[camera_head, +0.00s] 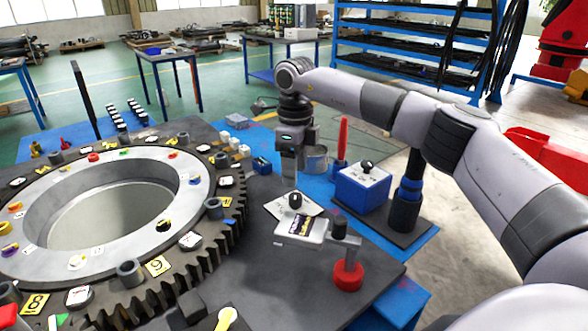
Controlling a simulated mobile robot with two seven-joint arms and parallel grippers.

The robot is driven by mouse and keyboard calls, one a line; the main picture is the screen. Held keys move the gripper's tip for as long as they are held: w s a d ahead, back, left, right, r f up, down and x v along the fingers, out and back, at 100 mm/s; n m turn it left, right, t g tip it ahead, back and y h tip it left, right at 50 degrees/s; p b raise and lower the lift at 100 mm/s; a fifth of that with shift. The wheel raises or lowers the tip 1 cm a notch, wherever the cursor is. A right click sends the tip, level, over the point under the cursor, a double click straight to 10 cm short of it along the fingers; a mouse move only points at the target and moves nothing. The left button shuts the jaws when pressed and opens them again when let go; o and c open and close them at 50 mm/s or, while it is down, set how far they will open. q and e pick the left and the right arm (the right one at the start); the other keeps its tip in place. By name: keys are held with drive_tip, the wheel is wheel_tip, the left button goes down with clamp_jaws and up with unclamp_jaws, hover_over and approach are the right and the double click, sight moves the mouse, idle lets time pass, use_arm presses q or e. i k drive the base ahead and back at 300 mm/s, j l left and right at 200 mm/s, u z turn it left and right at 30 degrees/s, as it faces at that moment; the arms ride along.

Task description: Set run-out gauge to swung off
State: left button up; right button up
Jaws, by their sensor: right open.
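What looks like the run-out gauge stands on the dark plate, right of the toothed ring (190,250). It has a red round base (348,276), a short dark post and a flat grey arm (303,229) with a label, reaching left toward the ring. A black knob (296,201) stands on a white plate just behind the arm. My right gripper (289,182) points down, open and empty, above and slightly behind this knob. It appears apart from the knob; the exact gap is unclear. My left gripper is out of view.
A blue box (362,190) with a black knob stands right of the gripper. A red upright handle (342,137) and a grey cup (316,158) are close behind. Small white blocks (234,143) sit farther left. The ring carries many bolts and tags.

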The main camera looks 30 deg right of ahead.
sight(300, 229)
drive_tip(key=k+l, duration=0.7)
drive_tip(key=k, duration=0.2)
